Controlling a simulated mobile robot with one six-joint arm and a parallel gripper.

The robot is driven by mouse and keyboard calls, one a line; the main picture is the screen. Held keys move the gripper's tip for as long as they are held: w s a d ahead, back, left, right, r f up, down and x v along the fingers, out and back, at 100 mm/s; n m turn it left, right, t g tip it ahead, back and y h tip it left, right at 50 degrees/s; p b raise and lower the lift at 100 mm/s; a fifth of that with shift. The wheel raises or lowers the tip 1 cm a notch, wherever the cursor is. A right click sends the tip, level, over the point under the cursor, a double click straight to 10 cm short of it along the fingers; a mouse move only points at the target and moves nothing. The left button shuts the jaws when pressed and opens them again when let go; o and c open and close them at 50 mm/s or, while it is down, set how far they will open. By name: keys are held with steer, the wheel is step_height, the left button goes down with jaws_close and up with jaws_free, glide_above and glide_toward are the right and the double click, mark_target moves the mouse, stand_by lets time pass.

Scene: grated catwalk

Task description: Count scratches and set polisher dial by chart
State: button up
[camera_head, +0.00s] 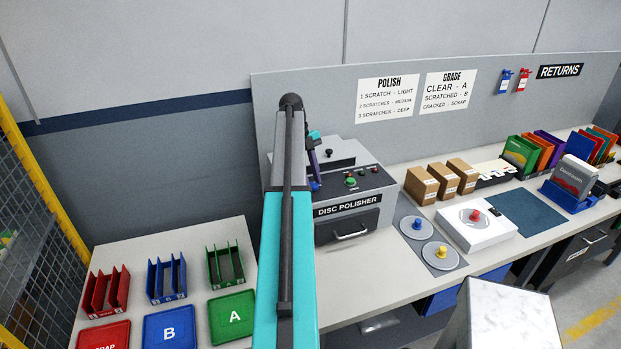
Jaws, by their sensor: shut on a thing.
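The grey disc polisher (347,222) stands on the bench behind my arm, with its drawer front and handle showing. The POLISH chart (388,100) on the wall reads 1 scratch light, 2 scratches medium, 3 scratches deep. My gripper (315,165) is mostly hidden behind my teal arm, at the polisher's left side. It is shut on a thin dark purple thing, seen nearly edge-on and too small to identify. No scratches can be made out.
Right of the polisher are grey discs with blue (417,223) and yellow (441,251) hubs, a white box with a red hub (493,235), and cardboard boxes (421,187). Scrap, B and A trays (232,317) with racks stand at left. A GRADE chart (448,93) hangs beside POLISH.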

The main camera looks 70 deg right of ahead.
steer(key=shift+s+f, duration=0.1)
steer(key=shift+s, duration=0.05)
steer(key=o, duration=1)
steer(key=shift+o, duration=0.2)
